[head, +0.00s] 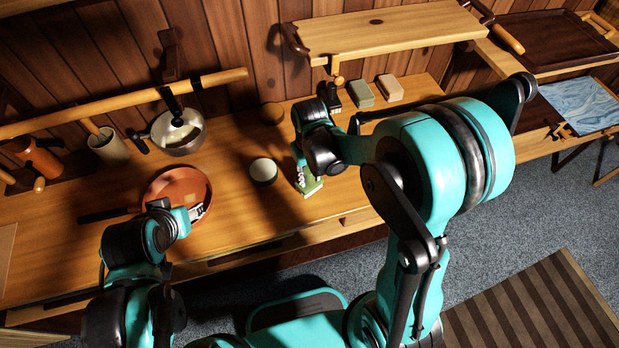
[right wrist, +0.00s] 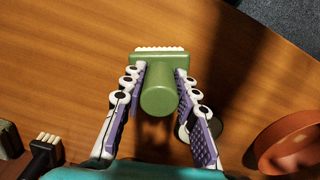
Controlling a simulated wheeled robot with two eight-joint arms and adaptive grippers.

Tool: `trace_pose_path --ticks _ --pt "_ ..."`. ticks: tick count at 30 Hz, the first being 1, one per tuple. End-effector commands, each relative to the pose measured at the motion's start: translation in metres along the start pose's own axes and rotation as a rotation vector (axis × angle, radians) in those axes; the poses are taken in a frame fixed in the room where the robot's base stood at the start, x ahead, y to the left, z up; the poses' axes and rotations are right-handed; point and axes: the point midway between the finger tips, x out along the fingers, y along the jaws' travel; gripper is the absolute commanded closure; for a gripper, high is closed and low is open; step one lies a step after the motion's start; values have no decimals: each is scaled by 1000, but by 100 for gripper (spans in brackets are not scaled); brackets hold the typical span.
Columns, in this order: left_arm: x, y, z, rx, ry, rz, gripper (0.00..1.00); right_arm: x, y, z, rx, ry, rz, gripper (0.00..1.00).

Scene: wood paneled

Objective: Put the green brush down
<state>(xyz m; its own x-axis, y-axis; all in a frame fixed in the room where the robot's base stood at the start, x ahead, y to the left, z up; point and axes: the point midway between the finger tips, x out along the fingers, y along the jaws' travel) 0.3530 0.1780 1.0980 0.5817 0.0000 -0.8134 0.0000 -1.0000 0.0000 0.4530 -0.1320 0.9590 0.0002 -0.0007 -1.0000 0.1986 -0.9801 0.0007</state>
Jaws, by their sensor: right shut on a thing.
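The green brush (head: 309,186) is at the workbench (head: 235,215) near its front edge. In the right wrist view the brush (right wrist: 160,90) shows a round green handle, a flat block and pale bristles along the far side. My right gripper (head: 302,168) is shut on it, with the purple-padded fingers (right wrist: 154,85) on both sides of the handle. I cannot tell whether the brush touches the wood. My left gripper (head: 196,213) is over the orange pan, its jaws too small to read.
The orange pan (head: 168,188) and a pale-topped round container (head: 263,171) are left of the brush. A saucepan (head: 181,142) stands farther back. A dark brush (head: 332,98), a green block (head: 361,93) and a beige block (head: 390,87) are behind. Bare wood lies around the brush.

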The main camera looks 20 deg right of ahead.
Motion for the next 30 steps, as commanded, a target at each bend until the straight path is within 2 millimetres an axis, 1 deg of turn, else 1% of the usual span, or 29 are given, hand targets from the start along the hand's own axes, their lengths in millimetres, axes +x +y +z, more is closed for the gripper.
trace_pose_path --ticks 1,2,8,12,13,14,15,25,28,30 --pt "3 0 2 0 0 0 55 7 0 0 0 0 0 100" --pt "3 0 2 0 0 0 55 8 0 0 0 0 0 100" --pt "2 0 1 0 0 0 55 6 0 0 0 0 0 100" --pt "5 0 4 0 0 0 55 11 0 0 0 0 0 100" --pt "5 0 4 0 0 0 55 11 0 0 0 0 0 68" --pt "5 0 3 0 0 0 55 10 0 0 0 0 0 60" --pt "4 0 3 0 0 0 55 10 0 0 0 0 0 50" --pt "3 0 2 0 0 0 55 8 0 0 0 0 0 50" --pt "-1 0 -1 0 0 0 55 0 0 0 0 0 0 50" --pt "-4 0 -3 0 0 0 55 -12 0 0 0 0 0 50"
